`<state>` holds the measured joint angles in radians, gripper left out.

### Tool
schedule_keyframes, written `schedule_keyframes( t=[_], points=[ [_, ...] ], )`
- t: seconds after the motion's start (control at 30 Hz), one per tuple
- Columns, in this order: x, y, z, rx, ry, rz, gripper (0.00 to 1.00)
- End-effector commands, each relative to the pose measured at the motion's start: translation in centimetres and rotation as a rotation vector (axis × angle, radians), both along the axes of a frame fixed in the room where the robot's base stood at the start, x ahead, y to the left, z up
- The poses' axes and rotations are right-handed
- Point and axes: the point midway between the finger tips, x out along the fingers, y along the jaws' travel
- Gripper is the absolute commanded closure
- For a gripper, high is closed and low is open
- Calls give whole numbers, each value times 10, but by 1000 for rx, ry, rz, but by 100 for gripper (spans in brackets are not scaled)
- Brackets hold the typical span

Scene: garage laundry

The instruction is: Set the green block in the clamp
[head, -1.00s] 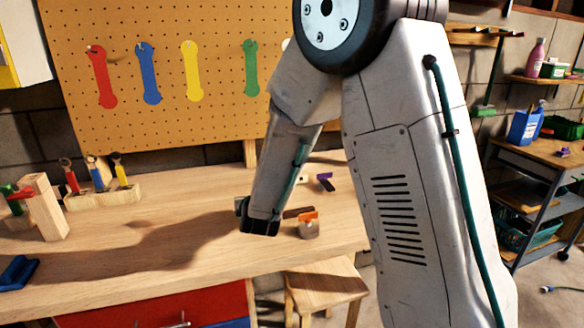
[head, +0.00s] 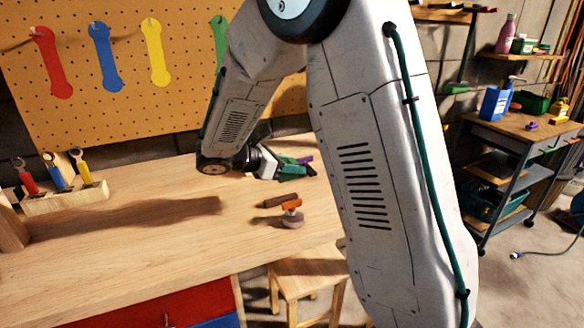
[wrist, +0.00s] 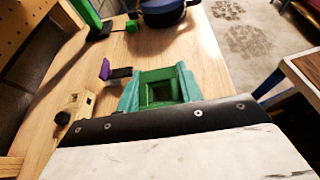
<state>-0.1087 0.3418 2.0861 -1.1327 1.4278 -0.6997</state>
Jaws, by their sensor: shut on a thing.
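My gripper (head: 292,168) reaches out low over the bench, pointing right in the head view. In the wrist view its teal fingers (wrist: 160,86) close around a green block (wrist: 160,92), which is partly hidden between them. In the head view the block blends with the green fingers. I cannot clearly identify a clamp in either view.
A purple-and-dark item (wrist: 117,72) and a wooden piece (wrist: 75,105) lie near the gripper. An orange-topped tool (head: 292,212) stands on the workbench (head: 130,250). A wooden stool (head: 305,285) stands in front. A tool cart (head: 520,150) is at right.

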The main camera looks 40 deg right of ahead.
Motion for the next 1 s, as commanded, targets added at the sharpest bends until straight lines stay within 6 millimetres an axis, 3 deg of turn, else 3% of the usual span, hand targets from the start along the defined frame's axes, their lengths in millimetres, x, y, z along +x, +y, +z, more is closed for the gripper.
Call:
schedule_keyframes(
  t=[0.13,0.6,1.0],
  points=[
    [-10,4,0,1,-2,-66,86],
    [-9,9,-1,2,0,-65,86],
    [-10,8,-28,2,1,-66,86]
  ],
)
